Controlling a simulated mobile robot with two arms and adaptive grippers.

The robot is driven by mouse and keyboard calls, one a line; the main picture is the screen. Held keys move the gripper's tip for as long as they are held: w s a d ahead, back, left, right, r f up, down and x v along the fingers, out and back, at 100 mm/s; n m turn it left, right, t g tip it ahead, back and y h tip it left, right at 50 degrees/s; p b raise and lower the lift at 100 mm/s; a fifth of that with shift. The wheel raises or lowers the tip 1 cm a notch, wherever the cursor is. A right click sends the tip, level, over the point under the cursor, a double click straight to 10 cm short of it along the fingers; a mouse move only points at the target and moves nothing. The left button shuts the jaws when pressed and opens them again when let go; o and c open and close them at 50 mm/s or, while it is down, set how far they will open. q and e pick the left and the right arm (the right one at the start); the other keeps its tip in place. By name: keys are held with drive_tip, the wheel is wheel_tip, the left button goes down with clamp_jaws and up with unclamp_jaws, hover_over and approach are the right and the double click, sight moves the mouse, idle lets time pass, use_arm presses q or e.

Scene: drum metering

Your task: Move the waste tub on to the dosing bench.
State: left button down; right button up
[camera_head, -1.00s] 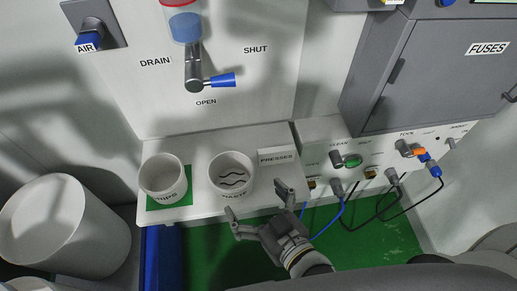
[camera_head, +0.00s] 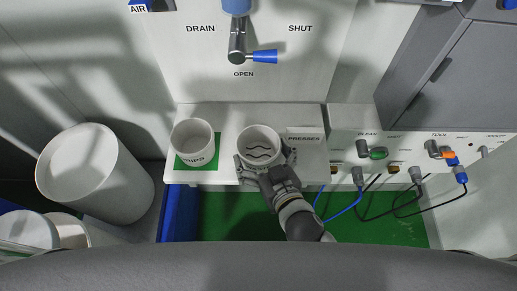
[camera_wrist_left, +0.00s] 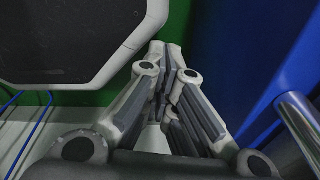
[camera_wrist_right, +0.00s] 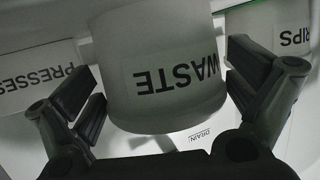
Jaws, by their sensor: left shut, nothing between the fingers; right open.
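The waste tub (camera_head: 259,137) is a white round tub with dark wavy strips inside. It stands upright on a white bench (camera_head: 225,178); no label identifies this as the dosing bench. My right gripper (camera_head: 265,160) is open, with one finger on each side of the tub. In the right wrist view the tub's WASTE label (camera_wrist_right: 172,78) faces me between the fingers, with small gaps beside them. My left gripper (camera_wrist_left: 170,65) is shut and empty in the left wrist view, beside a blue panel (camera_wrist_left: 245,60); the head view does not show it.
A second white tub (camera_head: 192,143) stands on a green square to the left. The PRESSES block (camera_head: 304,138) is close on the right. A valve with a blue handle (camera_head: 264,56) hangs above. Cables (camera_head: 385,212) run at the right. A large white drum (camera_head: 110,180) stands at left.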

drive_tip(key=shift+x, duration=1)
drive_tip(key=shift+w, duration=0.1)
drive_tip(key=c, duration=0.8)
drive_tip(key=shift+c, duration=0.8)
use_arm(q)
drive_tip(key=shift+s+a+r, duration=0.1)
drive_tip(key=shift+s+r, duration=0.05)
drive_tip(key=shift+s, duration=0.6)
use_arm(e)
drive_tip(key=shift+r, duration=0.1)
